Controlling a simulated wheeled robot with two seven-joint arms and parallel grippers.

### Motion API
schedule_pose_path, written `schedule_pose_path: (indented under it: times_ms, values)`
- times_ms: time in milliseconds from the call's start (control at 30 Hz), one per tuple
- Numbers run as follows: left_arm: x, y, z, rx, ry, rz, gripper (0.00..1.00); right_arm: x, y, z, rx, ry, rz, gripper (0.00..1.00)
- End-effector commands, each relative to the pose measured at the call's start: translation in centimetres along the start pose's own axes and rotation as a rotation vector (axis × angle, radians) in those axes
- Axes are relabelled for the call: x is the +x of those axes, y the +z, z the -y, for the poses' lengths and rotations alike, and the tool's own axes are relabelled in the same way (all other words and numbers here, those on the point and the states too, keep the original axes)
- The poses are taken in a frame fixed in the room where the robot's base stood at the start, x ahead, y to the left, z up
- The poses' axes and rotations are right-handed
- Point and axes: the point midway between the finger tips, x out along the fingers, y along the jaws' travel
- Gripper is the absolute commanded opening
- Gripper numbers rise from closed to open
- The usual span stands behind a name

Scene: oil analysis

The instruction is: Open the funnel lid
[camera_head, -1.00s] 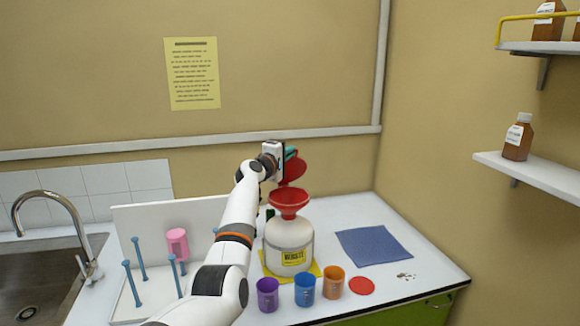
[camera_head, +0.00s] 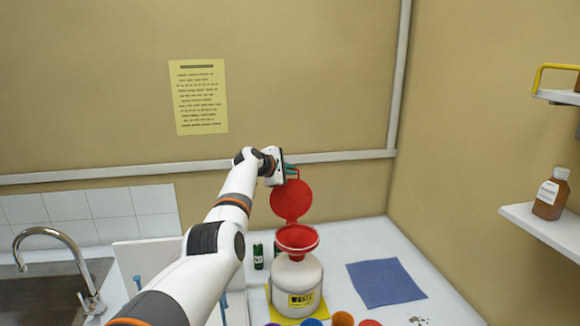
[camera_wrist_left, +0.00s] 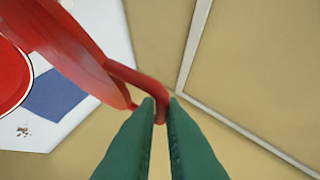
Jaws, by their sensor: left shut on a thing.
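The red funnel (camera_head: 297,238) sits on top of the white waste bottle (camera_head: 296,283), which has a yellow label. Its round red lid (camera_head: 291,200) stands raised above the funnel's back edge, with the funnel mouth showing open below it. My left gripper (camera_head: 290,172) is at the lid's top edge. In the left wrist view its green fingers (camera_wrist_left: 161,112) are shut on the red lid handle (camera_wrist_left: 140,82). My right gripper is not in view.
A blue cloth (camera_head: 385,283) lies right of the bottle. Several coloured cups stand in front, including an orange one (camera_head: 342,319). Small green bottles (camera_head: 258,257) stand left of the funnel. A sink (camera_head: 45,285) is at the left, and a shelf (camera_head: 545,228) is on the right wall.

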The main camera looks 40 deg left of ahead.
Motion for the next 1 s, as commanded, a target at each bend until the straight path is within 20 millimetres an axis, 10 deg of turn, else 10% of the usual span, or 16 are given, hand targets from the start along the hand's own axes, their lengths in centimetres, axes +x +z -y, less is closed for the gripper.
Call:
schedule_pose_path:
  times_ms: [467, 600, 1000]
  values:
    - [0.55, -0.24, -1.33, -0.013, 0.037, -0.008, 0.00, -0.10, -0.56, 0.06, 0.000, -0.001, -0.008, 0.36]
    - [0.51, -0.23, -1.27, -0.012, 0.036, -0.008, 0.29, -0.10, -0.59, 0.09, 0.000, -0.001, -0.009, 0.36]
    - [0.13, -0.02, -1.02, -0.010, 0.029, -0.006, 0.29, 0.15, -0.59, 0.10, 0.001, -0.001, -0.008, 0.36]
